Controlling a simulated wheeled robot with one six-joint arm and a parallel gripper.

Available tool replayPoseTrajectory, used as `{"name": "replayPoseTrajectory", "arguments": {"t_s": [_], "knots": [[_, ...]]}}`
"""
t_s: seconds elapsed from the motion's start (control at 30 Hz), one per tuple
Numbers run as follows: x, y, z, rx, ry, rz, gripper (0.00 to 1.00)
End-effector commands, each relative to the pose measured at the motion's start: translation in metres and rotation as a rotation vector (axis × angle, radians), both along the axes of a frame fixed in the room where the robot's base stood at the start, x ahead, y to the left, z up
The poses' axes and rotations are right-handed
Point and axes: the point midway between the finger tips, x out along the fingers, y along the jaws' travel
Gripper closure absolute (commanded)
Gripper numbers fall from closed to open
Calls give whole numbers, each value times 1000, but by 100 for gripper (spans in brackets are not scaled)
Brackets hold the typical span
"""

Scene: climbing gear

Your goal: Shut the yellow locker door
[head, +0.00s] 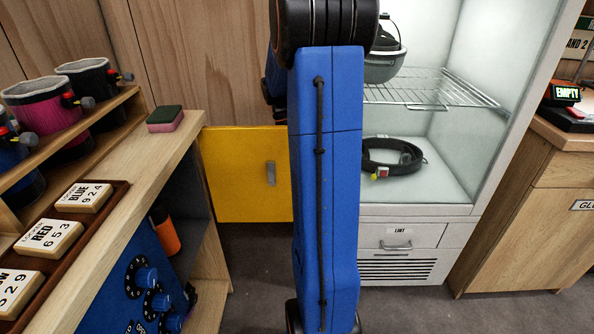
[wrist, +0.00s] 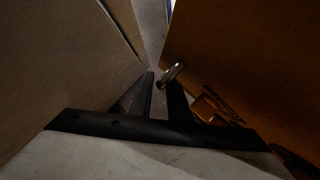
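The yellow locker door (head: 240,180) stands swung open beside the wooden shelf unit in the head view, its flat face and a small grey handle (head: 270,173) showing. My arm covers part of the view to its right, and my gripper is hidden there. In the wrist view, my gripper (wrist: 162,82) has its two dark fingers apart, with a gap between them. A metal handle (wrist: 172,74) lies at the fingertips, on a dark orange panel (wrist: 235,60) that looks like the door in shade. I cannot tell whether the fingers touch the handle.
The wooden shelf unit (head: 135,180) with a blue dial locker (head: 130,285) stands left. A tan panel (wrist: 60,60) is close on the left in the wrist view. A white cabinet (head: 415,212) with a wire shelf stands right. Dark floor (head: 260,270) shows below the door.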

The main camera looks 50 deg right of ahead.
Motion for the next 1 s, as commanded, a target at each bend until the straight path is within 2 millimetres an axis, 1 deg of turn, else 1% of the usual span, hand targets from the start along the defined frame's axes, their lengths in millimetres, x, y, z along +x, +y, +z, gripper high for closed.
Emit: {"name": "replayPoseTrajectory", "arguments": {"t_s": [0.13, 0.43, 0.5, 1.0], "knots": [[-3, 1, -7, 0, -1, 0, 84], [-3, 1, -9, 0, -1, 0, 84], [-3, 1, -9, 0, -1, 0, 100], [-3, 1, -8, 0, 0, 0, 100]]}}
